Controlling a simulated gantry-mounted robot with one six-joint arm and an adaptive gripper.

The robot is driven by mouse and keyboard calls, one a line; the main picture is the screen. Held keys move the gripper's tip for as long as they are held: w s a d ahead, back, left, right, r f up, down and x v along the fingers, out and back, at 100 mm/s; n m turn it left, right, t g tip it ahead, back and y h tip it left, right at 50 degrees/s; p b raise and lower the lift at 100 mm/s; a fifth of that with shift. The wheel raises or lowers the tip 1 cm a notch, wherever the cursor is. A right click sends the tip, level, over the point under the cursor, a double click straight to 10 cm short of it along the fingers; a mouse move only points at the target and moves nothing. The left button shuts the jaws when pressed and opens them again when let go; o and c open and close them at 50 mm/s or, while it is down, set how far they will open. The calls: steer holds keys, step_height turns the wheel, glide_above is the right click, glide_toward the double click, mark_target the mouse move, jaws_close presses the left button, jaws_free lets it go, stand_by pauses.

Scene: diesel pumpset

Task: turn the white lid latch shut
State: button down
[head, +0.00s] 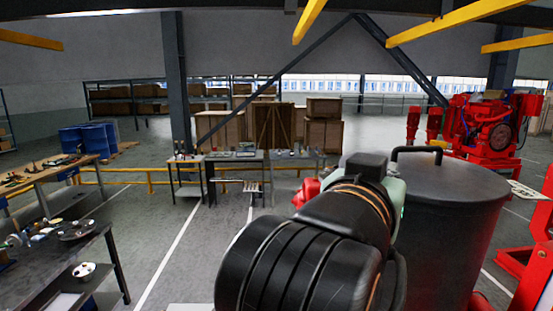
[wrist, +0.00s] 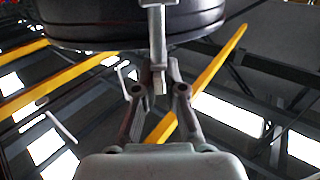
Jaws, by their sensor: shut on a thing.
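The white lid latch (wrist: 157,40) shows in the wrist view as a pale grey upright bar in front of a dark, rounded, ridged body (wrist: 90,25). My gripper (wrist: 158,86) is below it, with its two fingers closed together on the latch's lower end. The exact contact is small and partly hidden by the fingers. In the head view a large dark drum (head: 455,230) with a flat lid and a black handle (head: 416,150) stands at right. My arm covers the drum's left side there, and neither the latch nor my gripper's fingers can be made out.
Red machinery (head: 490,130) stands behind the drum, with more red parts at the right edge. Workbenches with tools (head: 60,240) are at left. Wooden crates (head: 272,125) and small tables are at the back. Open floor with white lines lies between.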

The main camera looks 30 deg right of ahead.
steer(key=shift+m+g+h+p, duration=0.5)
steer(key=shift+m+g+h, duration=0.3)
steer(key=shift+m+g, duration=0.8)
steer(key=shift+g, duration=0.6)
steer(key=c, duration=1.3)
jaws_free()
steer(key=shift+o, duration=0.2)
steer(key=shift+a, duration=0.1)
steer(key=v, duration=1.1)
steer(key=shift+a, duration=0.4)
steer(key=shift+s+f, duration=0.1)
